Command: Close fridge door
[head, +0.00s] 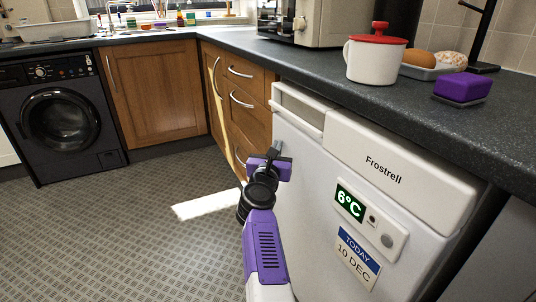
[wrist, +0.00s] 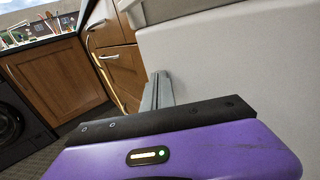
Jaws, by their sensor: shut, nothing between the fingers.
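The white fridge (head: 320,185) stands under the dark counter, its front labelled Frostrell, with a 6°C display (head: 350,203) and a recessed grip (head: 297,109) at the upper left. Its door looks about flush with its surroundings; I cannot tell whether a small gap is left. My gripper (head: 284,164) is shut and empty at the left part of the door's front, below the recessed grip. In the wrist view the grey fingers (wrist: 157,92) are close beside the white door (wrist: 230,65); I cannot tell whether they touch it.
Wooden drawers (head: 238,100) and a cupboard (head: 153,95) stand to the left, with a black washing machine (head: 62,118) beyond. A red-lidded white pot (head: 373,62) and a purple sponge (head: 463,87) are on the counter (head: 330,75). The patterned floor (head: 130,235) is clear at left.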

